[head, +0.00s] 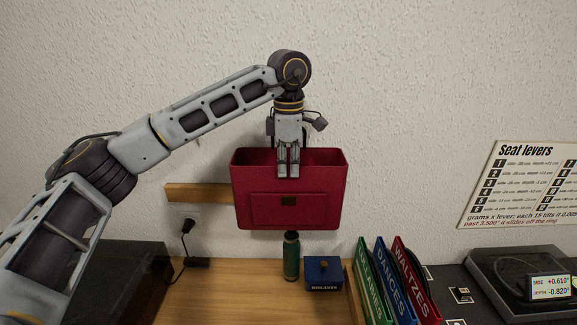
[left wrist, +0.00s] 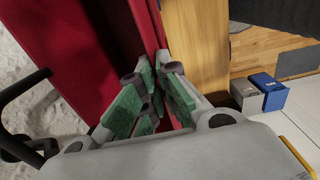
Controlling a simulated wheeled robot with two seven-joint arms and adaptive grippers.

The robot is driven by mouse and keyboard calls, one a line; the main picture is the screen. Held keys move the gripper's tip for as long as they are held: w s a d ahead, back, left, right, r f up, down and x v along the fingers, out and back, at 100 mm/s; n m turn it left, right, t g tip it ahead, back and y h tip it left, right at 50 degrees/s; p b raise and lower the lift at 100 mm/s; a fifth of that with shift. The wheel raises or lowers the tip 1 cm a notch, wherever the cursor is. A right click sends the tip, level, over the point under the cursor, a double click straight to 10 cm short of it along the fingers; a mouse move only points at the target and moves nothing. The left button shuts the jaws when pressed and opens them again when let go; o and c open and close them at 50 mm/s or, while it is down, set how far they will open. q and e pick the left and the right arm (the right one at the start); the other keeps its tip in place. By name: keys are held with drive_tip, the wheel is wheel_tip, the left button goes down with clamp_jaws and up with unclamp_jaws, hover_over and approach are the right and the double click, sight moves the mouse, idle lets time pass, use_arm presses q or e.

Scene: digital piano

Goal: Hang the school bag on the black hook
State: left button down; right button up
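The red school bag (head: 290,190) is upright against the wall's backdrop, its open top facing up and a dark clasp on its front pocket. My left gripper (head: 288,172) comes down from above, its fingers close together at the bag's front rim. In the left wrist view the green-padded fingers (left wrist: 160,95) close on the edge of the red bag (left wrist: 95,45). The bag hangs above the desk in the gripper. The black hook cannot be made out; a dark curved piece at the left of the wrist view is unclear. My right gripper is not in view.
A wooden rail (head: 200,193) on the wall runs behind the bag. Below stand a green bottle (head: 291,258) and a blue biscuit box (head: 324,274). Several coloured binders (head: 390,285) stand to the right. A cable (head: 186,240) hangs from a wall socket. Bare wall lies above.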

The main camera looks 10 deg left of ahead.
use_arm(q)
drive_tip(key=c, duration=1.6)
unclamp_jaws()
drive_tip(key=shift+o, duration=0.2)
drive_tip(key=shift+r, duration=0.1)
drive_tip(key=shift+r+p, duration=1.65)
drive_tip(key=shift+r, duration=0.75)
drive_tip(key=shift+r, duration=0.1)
wheel_tip(320, 180, up, 12)
drive_tip(key=shift+s, duration=0.2)
